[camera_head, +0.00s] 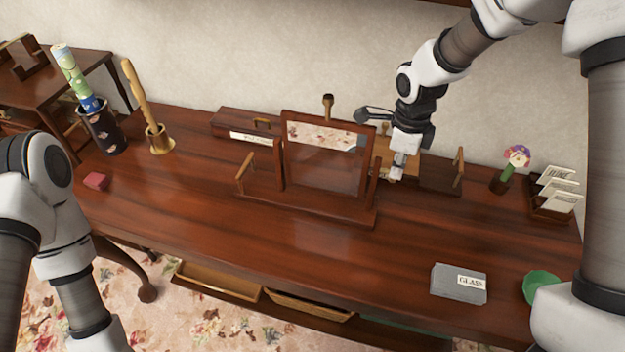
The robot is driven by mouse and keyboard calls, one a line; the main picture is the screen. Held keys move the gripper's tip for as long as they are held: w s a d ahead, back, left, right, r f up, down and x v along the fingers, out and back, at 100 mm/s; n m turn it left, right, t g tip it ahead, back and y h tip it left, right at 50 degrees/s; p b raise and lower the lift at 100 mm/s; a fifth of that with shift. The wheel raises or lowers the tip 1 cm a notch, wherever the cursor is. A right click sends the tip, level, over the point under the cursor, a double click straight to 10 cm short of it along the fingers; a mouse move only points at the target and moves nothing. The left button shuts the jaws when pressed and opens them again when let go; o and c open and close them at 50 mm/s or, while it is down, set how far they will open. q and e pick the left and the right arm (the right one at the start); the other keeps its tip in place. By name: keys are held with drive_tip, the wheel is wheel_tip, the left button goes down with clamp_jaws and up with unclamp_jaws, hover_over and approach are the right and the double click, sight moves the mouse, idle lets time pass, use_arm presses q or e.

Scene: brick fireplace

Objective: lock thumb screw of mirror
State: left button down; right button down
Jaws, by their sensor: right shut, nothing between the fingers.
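The mirror (325,163) stands in a dark wooden frame near the middle of the desk, on a wide wooden base (300,205) with upright posts. Its glass reflects the floral carpet. My right gripper (398,172) points down just right of the mirror's right post (373,178); it is shut with nothing in it. I cannot make out a thumb screw; the spot by the right post is small and partly hidden by the gripper. My left arm comes in at the left edge, and its gripper is out of the picture.
A long wooden box (232,124) lies behind the mirror. A grey box marked GLASS (457,284), a green bowl (541,286), a figurine (514,160) and a card rack (553,200) stand right. A red box (96,181) and two holders stand left.

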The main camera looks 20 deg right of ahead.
drive_tip(key=shift+s+a+r+p, duration=0.15)
drive_tip(key=shift+r+p, duration=0.15)
drive_tip(key=shift+r, duration=0.2)
drive_tip(key=shift+s+r+p, duration=0.1)
drive_tip(key=shift+r+p, duration=0.2)
drive_tip(key=shift+r, duration=0.15)
drive_tip(key=shift+w, duration=0.15)
drive_tip(key=shift+w+d+p, duration=0.3)
drive_tip(key=shift+w+d, duration=0.1)
drive_tip(key=shift+w, duration=0.05)
drive_tip(key=shift+f, duration=0.15)
wheel_tip(320, 180, up, 7)
drive_tip(key=p, duration=0.6)
drive_tip(key=shift+f, duration=0.1)
